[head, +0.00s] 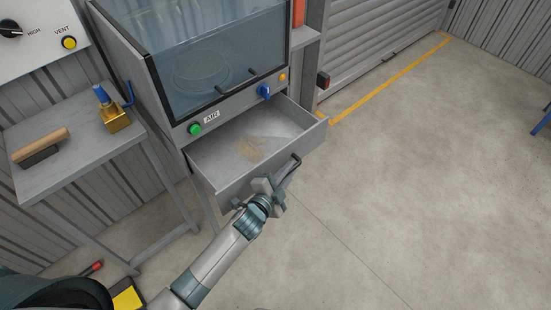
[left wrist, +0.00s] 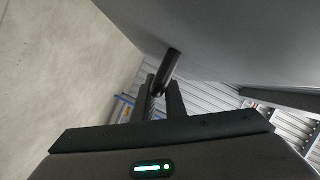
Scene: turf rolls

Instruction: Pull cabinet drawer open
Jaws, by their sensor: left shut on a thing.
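The cabinet (head: 173,108) stands at the upper middle of the head view, with a glass-fronted upper part. Its grey drawer (head: 236,150) is pulled out, and its floor shows a brownish patch. A dark bar handle (head: 288,172) is on the drawer's front. My left gripper (head: 276,184) is at the handle. In the left wrist view the fingers (left wrist: 160,97) are shut on the dark handle (left wrist: 169,68), beside the drawer front (left wrist: 235,38). My right gripper is not in view.
A grey side table (head: 72,147) at the left holds a wooden-handled brush (head: 40,147) and a brass block with a blue top (head: 114,117). A roller shutter (head: 375,35) is behind right.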

